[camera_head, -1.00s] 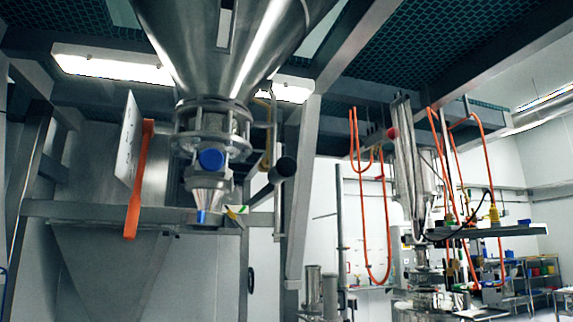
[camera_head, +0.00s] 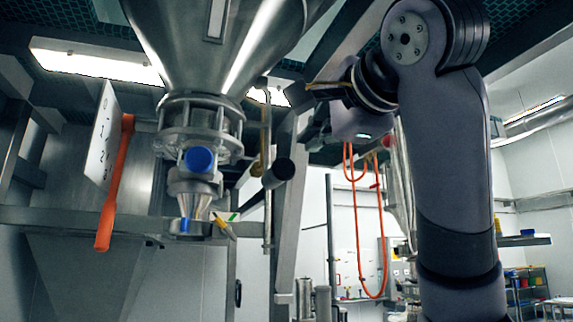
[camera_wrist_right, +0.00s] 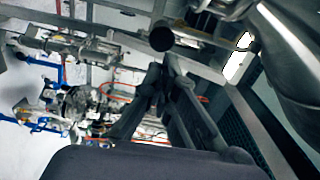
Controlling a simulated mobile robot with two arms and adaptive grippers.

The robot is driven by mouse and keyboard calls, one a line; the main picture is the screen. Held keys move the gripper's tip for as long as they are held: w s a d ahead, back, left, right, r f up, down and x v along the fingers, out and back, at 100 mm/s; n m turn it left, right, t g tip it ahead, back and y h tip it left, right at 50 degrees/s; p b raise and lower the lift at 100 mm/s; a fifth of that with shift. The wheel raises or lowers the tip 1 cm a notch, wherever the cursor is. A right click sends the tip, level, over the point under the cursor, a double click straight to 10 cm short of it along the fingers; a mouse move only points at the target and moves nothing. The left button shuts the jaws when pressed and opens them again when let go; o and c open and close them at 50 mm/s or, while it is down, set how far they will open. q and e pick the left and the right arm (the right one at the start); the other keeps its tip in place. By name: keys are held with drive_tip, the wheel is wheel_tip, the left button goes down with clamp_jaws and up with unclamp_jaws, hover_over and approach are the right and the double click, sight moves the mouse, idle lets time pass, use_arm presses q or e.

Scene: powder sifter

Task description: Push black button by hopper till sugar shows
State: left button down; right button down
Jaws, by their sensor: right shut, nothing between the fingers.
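The steel hopper (camera_head: 215,45) hangs at the upper left of the head view, its cone narrowing to a clamped outlet with a blue round cap (camera_head: 200,159) and a blue-tipped nozzle (camera_head: 184,226). The black button (camera_head: 278,172) is a round black end on a bracket right of the outlet. It also shows in the right wrist view (camera_wrist_right: 161,36), just beyond the fingertips. My right gripper (camera_head: 296,96) is shut and empty, above and slightly right of the button, apart from it in the head view. In the wrist view its fingers (camera_wrist_right: 167,62) meet just below the button. My left gripper is out of view.
An orange handle (camera_head: 115,185) with a white plate stands left of the outlet. A steel frame beam (camera_head: 288,230) runs down close to the button. Orange hoses (camera_head: 368,240) hang behind my right arm. The hopper wall (camera_wrist_right: 285,60) is close at the wrist view's right.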

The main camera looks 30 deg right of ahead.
drive_tip(key=shift+s+d+r, duration=0.15)
drive_tip(key=shift+s+r, duration=0.2)
drive_tip(key=shift+s, duration=0.15)
drive_tip(key=p, duration=0.5)
approach(284, 166)
drive_tip(key=p+x, duration=0.4)
drive_tip(key=x, duration=0.1)
drive_tip(key=shift+w+d+r, duration=0.1)
drive_tip(key=shift+w+d, duration=0.1)
drive_tip(key=shift+w, duration=0.15)
drive_tip(key=shift+w+d, duration=0.1)
drive_tip(key=shift+w, duration=0.6)
